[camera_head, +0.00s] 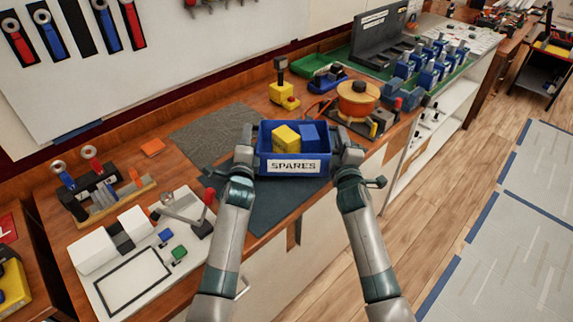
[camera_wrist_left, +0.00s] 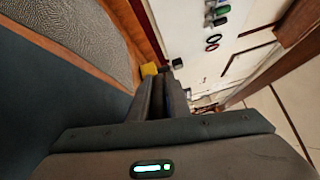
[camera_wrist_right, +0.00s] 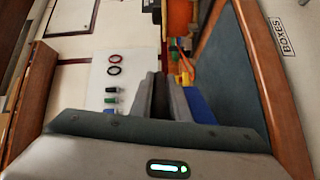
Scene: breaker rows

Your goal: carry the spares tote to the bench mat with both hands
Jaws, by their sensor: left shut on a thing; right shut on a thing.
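The spares tote (camera_head: 294,166) is a blue open box with a white SPARES label, holding a yellow block (camera_head: 286,138) and a blue block (camera_head: 310,134). It appears level, over or on the dark bench mat (camera_head: 275,205); I cannot tell whether its base touches. My left gripper (camera_head: 247,150) is shut on the tote's left side. My right gripper (camera_head: 341,150) is shut on its right side. In the left wrist view the dark mat (camera_wrist_left: 60,70) lies beside the fingers. In the right wrist view a blue strip of the tote (camera_wrist_right: 199,104) shows beside the fingers.
A grey textured mat (camera_head: 215,133) lies behind on the left. A yellow device (camera_head: 284,95) and an orange spool (camera_head: 357,97) stand behind and to the right. A lever press with a red knob (camera_head: 209,196) stands close to my left arm. The bench front edge runs below the tote.

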